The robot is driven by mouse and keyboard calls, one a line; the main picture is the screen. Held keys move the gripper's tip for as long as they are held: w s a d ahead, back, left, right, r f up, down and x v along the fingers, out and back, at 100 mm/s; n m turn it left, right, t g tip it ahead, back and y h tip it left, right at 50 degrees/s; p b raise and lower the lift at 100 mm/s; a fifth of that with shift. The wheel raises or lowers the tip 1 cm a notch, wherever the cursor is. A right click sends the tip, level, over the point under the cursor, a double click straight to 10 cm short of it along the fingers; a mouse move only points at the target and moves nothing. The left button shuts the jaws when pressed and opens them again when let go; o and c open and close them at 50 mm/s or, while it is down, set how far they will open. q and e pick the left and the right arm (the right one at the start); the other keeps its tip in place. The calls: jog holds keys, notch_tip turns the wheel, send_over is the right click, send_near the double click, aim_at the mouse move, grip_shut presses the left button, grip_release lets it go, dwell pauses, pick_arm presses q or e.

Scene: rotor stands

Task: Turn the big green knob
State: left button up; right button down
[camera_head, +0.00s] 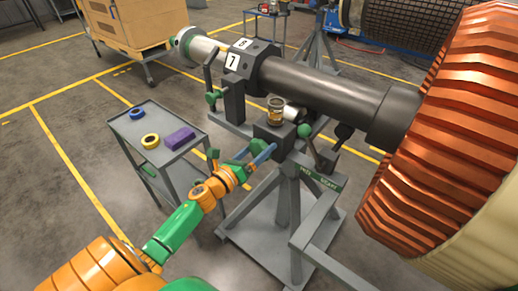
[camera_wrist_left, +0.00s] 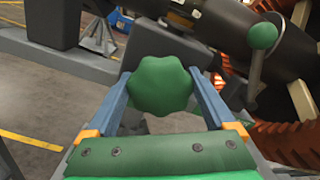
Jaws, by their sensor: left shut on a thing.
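The big green knob (camera_wrist_left: 160,86), with a lobed rim, is in the middle of the left wrist view. It faces the camera on the front of the rotor stand. In the head view the knob (camera_head: 258,145) is partly covered by my left gripper (camera_head: 262,153). In the left wrist view the blue fingers of my left gripper (camera_wrist_left: 161,82) are on both sides of the knob, shut on its rim. My right gripper is in neither view.
The stand (camera_head: 290,205) carries a dark shaft (camera_head: 320,87) with a copper-coloured finned rotor (camera_head: 440,130) at right. A smaller green ball knob (camera_wrist_left: 263,36) is on a lever. A grey cart (camera_head: 175,165) holds tape rolls and a purple block.

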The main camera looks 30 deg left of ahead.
pick_arm(q)
jog(key=n, duration=0.4)
jog(key=shift+a+n, duration=0.1)
jog(key=shift+n, duration=0.2)
jog(key=n+p, duration=0.1)
jog(key=n, duration=0.3)
jog(key=shift+f+n, duration=0.15)
jog(key=shift+n, duration=0.15)
jog(key=n, duration=0.4)
jog(key=shift+f+n+p, duration=0.15)
jog(key=shift+n+p, duration=0.15)
jog(key=shift+p, duration=0.05)
jog(key=n, duration=0.4)
jog(key=shift+f+p, duration=0.1)
jog(key=shift+p, duration=0.25)
jog(key=n, duration=0.4)
jog(key=shift+f, duration=0.1)
jog(key=n+p, duration=0.1)
jog(key=n, duration=0.2)
jog(key=shift+n, duration=0.4)
jog(key=n, duration=0.3)
jog(key=shift+d+f, duration=0.1)
jog(key=shift+d, duration=0.1)
jog(key=shift+d+n, duration=0.1)
jog(key=shift+n, duration=1.7)
jog(key=shift+f+n, duration=0.1)
jog(key=shift+n, duration=0.2)
